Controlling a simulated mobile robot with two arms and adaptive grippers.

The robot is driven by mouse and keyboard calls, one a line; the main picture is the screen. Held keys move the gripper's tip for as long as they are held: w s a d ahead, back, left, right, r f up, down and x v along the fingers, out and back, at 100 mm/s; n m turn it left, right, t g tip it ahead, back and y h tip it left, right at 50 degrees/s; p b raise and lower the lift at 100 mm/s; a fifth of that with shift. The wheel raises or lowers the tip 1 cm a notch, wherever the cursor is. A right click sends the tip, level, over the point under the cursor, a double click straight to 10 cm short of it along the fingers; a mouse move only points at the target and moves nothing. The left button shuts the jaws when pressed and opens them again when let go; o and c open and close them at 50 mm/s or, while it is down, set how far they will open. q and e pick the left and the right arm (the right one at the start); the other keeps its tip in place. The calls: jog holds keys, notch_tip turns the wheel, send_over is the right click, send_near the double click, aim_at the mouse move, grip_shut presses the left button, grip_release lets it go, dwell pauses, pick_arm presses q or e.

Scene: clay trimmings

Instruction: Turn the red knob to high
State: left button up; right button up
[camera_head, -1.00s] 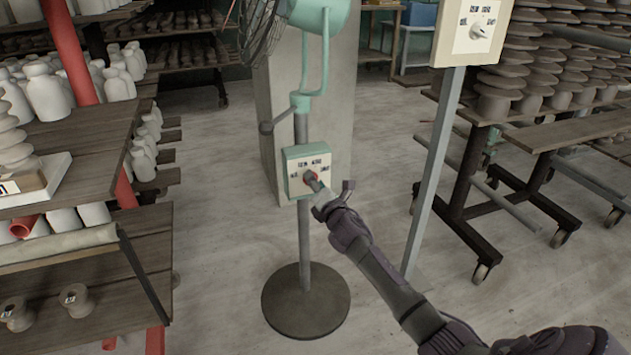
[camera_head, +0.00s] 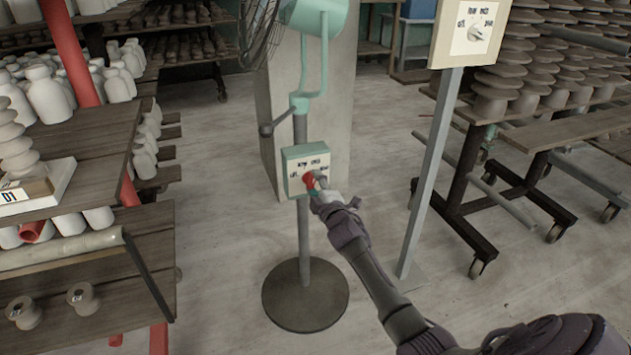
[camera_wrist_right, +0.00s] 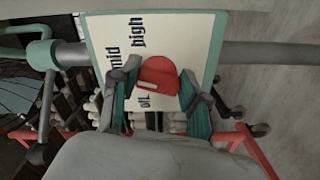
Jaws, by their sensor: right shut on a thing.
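The red knob (camera_head: 309,180) sits on the pale face of a teal-edged control box (camera_head: 293,188) on the fan's pole. In the right wrist view the red knob (camera_wrist_right: 158,75) lies between the two fingers of my right gripper (camera_wrist_right: 160,92). That gripper (camera_head: 316,184), seen from behind in the head view, is shut on the knob. Labels "mid" and "high" read on the box face in the wrist view; another label is partly hidden below the knob. My left gripper is not in view.
The fan stands on a round dark base (camera_head: 305,296) before a concrete pillar (camera_head: 337,120). A panel with a pale knob (camera_head: 474,34) is on a grey post (camera_head: 430,175) to the right. Shelves of pottery (camera_head: 70,150) stand left, a wheeled rack (camera_head: 545,150) right.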

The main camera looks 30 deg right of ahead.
jog(key=m+p, duration=0.1)
jog(key=m, duration=0.1)
jog(key=m+p, duration=0.1)
jog(key=m, duration=0.2)
jog(key=m+p, duration=0.1)
jog(key=m, duration=0.1)
jog(key=shift+a+f+m, duration=0.15)
jog(key=shift+f+m, duration=0.1)
jog(key=shift+m, duration=0.15)
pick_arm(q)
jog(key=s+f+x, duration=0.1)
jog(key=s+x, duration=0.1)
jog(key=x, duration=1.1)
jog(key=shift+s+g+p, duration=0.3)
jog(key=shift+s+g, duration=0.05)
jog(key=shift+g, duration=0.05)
pick_arm(e)
jog(key=shift+f+m, duration=0.1)
jog(key=shift+m, duration=1.1)
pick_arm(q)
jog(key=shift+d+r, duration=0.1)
pick_arm(e)
jog(key=o, duration=1.1)
jog(key=shift+o, duration=0.2)
jog(key=v, duration=1.2)
jog(key=shift+a, duration=0.1)
